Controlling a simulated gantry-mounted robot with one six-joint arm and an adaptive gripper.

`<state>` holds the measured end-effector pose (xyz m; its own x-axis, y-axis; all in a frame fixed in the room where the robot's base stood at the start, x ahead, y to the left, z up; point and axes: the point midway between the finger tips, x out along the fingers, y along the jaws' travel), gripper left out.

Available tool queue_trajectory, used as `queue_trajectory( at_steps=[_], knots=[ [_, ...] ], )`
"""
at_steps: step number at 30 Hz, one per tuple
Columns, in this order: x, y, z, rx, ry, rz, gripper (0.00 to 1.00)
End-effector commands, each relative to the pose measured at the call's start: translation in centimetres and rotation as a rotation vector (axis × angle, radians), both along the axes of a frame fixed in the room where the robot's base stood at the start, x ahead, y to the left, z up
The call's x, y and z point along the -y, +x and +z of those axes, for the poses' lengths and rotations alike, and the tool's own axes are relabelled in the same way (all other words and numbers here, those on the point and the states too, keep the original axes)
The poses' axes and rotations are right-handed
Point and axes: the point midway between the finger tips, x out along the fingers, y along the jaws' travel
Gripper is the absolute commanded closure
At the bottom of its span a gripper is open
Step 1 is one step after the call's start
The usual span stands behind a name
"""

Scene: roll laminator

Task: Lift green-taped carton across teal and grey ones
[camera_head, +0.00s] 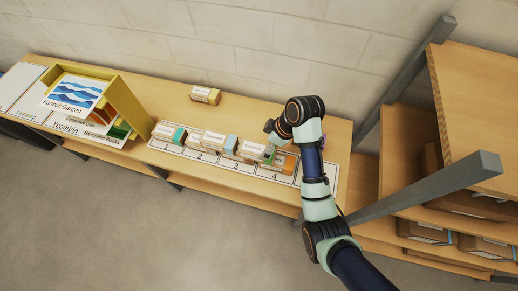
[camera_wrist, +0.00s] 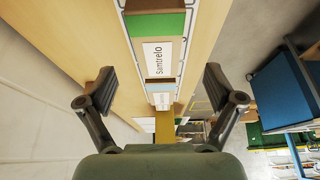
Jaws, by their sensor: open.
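The green-taped carton (camera_wrist: 158,24) lies in the wrist view with a white label reading "Samtrelo" and brown card at its ends. In the head view its green band (camera_head: 270,154) shows near slot 4, at the right of a row of cartons. A teal-banded carton (camera_head: 231,144) is left of it, and another teal-banded carton (camera_head: 178,134) is at slot 1. A pale, greyish carton (camera_head: 209,140) sits between. My gripper (camera_wrist: 160,90) is open and empty, its fingers to either side of the carton's line, apart from it. It also shows in the head view (camera_head: 272,128).
The numbered strip (camera_head: 160,147) runs along the bench (camera_head: 330,135). A yellow box with printed cards (camera_head: 125,105) is at left. A shelf rack (camera_head: 455,120) stands at right.

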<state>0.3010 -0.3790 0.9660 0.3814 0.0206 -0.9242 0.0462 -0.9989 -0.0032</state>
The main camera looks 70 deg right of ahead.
Motion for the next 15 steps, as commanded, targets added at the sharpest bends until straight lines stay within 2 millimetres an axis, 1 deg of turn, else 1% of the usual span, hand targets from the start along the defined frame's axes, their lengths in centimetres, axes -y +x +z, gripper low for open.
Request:
queue_trajectory(
  at_steps=[6,11,15],
  knots=[
    [-0.2,0.9,-2.4,0.0,0.001,0.0,0.08],
    [-0.1,1.3,-3.1,0.0,-0.001,0.0,0.08],
    [-0.1,2.3,-5.6,-0.001,0.0,0.0,0.08]
  ],
)
